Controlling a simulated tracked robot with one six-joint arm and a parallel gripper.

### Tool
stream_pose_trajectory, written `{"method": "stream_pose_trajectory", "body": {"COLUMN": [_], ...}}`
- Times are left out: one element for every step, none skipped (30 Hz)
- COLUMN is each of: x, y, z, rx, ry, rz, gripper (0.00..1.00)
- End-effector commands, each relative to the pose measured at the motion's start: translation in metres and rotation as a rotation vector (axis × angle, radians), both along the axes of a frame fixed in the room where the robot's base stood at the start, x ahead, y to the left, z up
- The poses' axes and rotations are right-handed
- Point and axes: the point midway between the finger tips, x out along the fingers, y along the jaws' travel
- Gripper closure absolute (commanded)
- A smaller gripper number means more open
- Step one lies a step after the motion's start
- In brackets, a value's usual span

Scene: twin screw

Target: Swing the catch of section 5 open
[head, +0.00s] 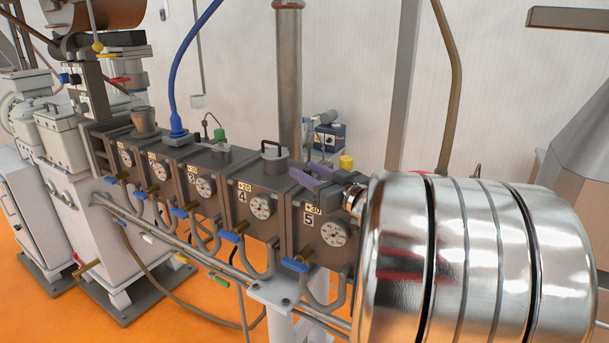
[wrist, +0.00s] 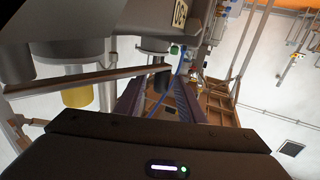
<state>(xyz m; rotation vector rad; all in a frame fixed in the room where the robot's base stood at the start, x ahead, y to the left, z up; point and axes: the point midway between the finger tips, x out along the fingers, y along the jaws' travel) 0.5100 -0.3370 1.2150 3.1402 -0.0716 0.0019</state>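Section 5 (head: 318,235) is the dark block with a round gauge and a "5" plate, nearest me in the row in the head view. My gripper (head: 312,178) shows as purple fingers at its top, partly hidden by my polished arm. In the wrist view my gripper (wrist: 160,92) has its two purple fingers apart. A brown bar (wrist: 90,80) runs across there, with a dark round knob (wrist: 162,76) at its right end, beyond the fingertips and between them in the picture. This may be the catch; I cannot tell whether the fingers touch it. In the head view it is not clearly seen.
A yellow cylinder (head: 346,162) stands behind section 5; a yellow cylinder also shows in the wrist view (wrist: 77,92). A tall pipe (head: 289,75) rises behind the row. Blue-handled valves (head: 295,264) line the front.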

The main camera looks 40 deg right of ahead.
Motion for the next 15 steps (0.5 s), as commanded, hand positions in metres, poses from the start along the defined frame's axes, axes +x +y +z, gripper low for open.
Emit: {"method": "stream_pose_trajectory", "body": {"x": [0.000,0.000,0.000,0.000,0.000,-0.001,-0.002,-0.003,-0.005,-0.007,-0.010,-0.014,-0.017,-0.021,-0.026], "y": [0.000,0.000,0.000,0.000,0.000,0.000,0.000,0.000,0.000,0.000,0.000,0.000,0.000,0.001,0.001], "z": [0.000,0.000,0.000,-0.001,-0.001,-0.001,-0.001,-0.001,0.000,0.000,0.000,0.000,0.000,0.000,-0.001], "rx": [0.000,0.000,0.000,0.000,0.000,0.000,0.000,0.000,0.000,0.000,0.000,-0.001,-0.001,-0.001,0.000], "ry": [0.001,0.001,0.001,0.001,0.001,0.001,0.001,0.001,0.000,0.000,0.000,0.000,0.001,0.001,0.001], "rz": [0.001,0.001,0.001,0.001,0.001,0.001,0.001,0.000,0.000,-0.001,-0.001,-0.002,-0.002,-0.001,-0.001], "gripper": [0.65,0.65,0.65,0.65,0.65,0.65,0.65,0.65,0.65,0.65,0.65,0.65,0.65,0.65,0.65]}}
